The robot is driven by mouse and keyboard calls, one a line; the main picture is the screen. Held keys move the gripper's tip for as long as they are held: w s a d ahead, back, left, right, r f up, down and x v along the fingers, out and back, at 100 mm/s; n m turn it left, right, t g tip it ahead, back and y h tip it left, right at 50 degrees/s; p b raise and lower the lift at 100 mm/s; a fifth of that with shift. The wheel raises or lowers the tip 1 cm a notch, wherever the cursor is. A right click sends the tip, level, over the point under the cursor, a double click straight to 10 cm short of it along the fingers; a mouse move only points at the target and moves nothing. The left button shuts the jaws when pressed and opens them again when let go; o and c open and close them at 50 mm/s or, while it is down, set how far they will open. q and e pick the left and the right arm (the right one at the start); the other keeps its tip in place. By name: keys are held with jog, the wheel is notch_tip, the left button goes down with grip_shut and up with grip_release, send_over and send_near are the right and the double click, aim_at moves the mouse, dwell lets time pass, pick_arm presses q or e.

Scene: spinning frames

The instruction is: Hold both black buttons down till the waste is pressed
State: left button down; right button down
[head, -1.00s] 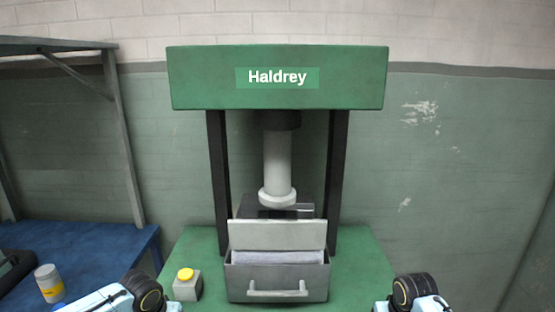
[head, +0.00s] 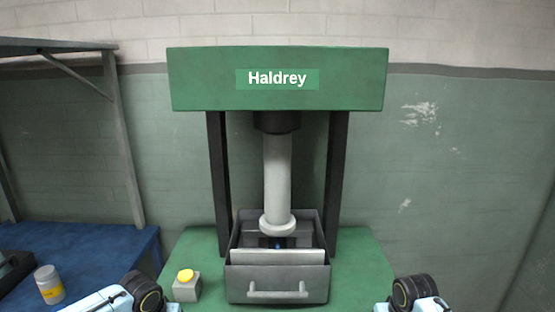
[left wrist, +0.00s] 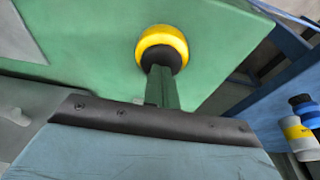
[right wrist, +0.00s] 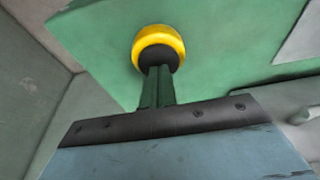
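The press (head: 277,78) has a green head and a pale ram (head: 277,180) reaching down into a grey metal box (head: 277,283). A small blue patch shows under the ram foot; the waste is mostly hidden. In the left wrist view, a black button in a yellow collar (left wrist: 162,42) sits on green metal. My left gripper (left wrist: 160,72) is shut, its tips against the black button. In the right wrist view, a matching black button in a yellow collar (right wrist: 158,42) has my right gripper (right wrist: 158,72) shut against it. Neither black button shows in the head view.
A yellow button on a grey block (head: 187,291) stands left of the box. A blue bench (head: 110,243) at the left carries a yellow-labelled jar (head: 49,284). A light panel (head: 277,257) lies across the box front.

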jog(key=shift+w+v, duration=0.25)
jog(key=shift+v, duration=0.7)
jog(key=shift+w+v, duration=0.2)
jog(key=shift+v, duration=0.8)
jog(key=shift+w+v, duration=0.25)
jog(key=shift+v, duration=0.7)
jog(key=shift+r, duration=0.2)
jog(key=s+r, duration=0.3)
jog(key=s, duration=0.4)
pick_arm(q)
jog(key=shift+w+v, duration=0.25)
jog(key=shift+v, duration=0.7)
jog(key=shift+w+v, duration=0.2)
jog(key=shift+v, duration=0.8)
jog(key=shift+w+v, duration=0.25)
jog(key=shift+v, duration=0.7)
jog(key=shift+r, duration=0.2)
